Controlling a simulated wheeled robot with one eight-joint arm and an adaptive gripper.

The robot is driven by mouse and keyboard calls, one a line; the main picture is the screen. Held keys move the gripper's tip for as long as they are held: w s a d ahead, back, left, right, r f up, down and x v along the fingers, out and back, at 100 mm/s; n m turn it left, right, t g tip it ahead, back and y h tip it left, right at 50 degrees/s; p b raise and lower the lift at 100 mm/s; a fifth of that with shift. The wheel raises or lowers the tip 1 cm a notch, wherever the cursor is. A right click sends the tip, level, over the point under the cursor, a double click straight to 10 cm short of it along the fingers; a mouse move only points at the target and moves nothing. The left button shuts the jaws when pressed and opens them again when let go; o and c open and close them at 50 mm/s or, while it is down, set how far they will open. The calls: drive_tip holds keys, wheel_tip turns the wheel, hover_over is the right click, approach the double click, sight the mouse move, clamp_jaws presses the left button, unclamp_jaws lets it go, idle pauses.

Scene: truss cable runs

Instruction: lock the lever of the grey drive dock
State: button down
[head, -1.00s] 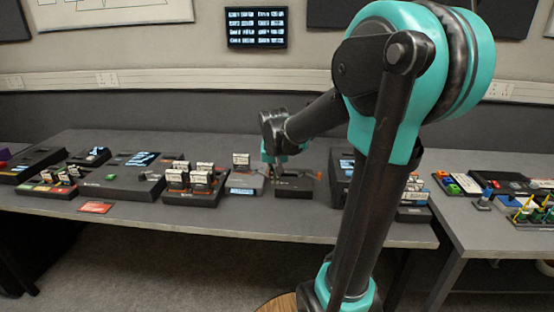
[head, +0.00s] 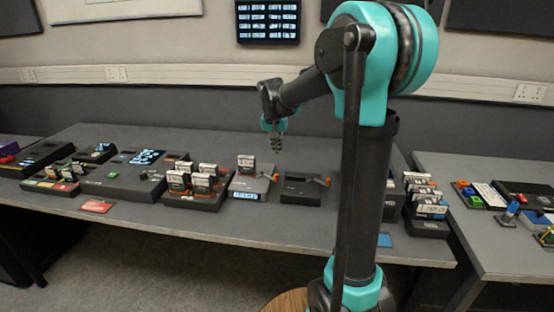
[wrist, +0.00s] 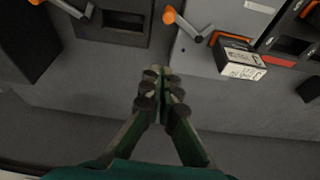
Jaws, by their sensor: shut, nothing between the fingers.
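The grey drive dock (head: 260,185) stands mid-table with a cartridge (head: 246,161) upright in it and a lit display on its front. Its orange-tipped lever (head: 274,177) is at its right side. In the wrist view the grey dock (wrist: 200,62) is at upper right, the cartridge (wrist: 238,62) in its slot, and the lever (wrist: 186,25) slants with its orange end toward upper left. My gripper (head: 277,146) is raised above and behind the docks, touching nothing. Its fingertips (wrist: 161,75) are together and empty in the wrist view.
A black dock (head: 300,190) with its own orange-tipped lever (head: 325,181) stands right of the grey one. A rack of cartridges (head: 200,190) stands close on the left, another (head: 428,212) at the right end.

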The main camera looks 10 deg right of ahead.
sight(266, 183)
drive_tip(key=x, duration=0.9)
drive_tip(key=shift+s+a+f, duration=0.1)
drive_tip(key=shift+f, duration=0.05)
drive_tip(key=shift+s+a, duration=0.3)
drive_tip(key=shift+s, duration=0.55)
drive_tip(key=shift+s+a, duration=0.35)
drive_tip(key=shift+s, duration=0.55)
drive_tip(key=shift+s+a+m, duration=0.25)
drive_tip(key=shift+m, duration=0.35)
drive_tip(key=m, duration=0.1)
drive_tip(key=s+a+m+g+h, duration=0.1)
drive_tip(key=m, duration=0.1)
drive_tip(key=shift+s+a, duration=0.1)
drive_tip(key=shift+a, duration=0.2)
drive_tip(key=a+m, duration=0.1)
drive_tip(key=m, duration=0.1)
drive_tip(key=s+a+m+g+h, duration=0.1)
drive_tip(key=m, duration=0.2)
drive_tip(key=shift+a, duration=1.05)
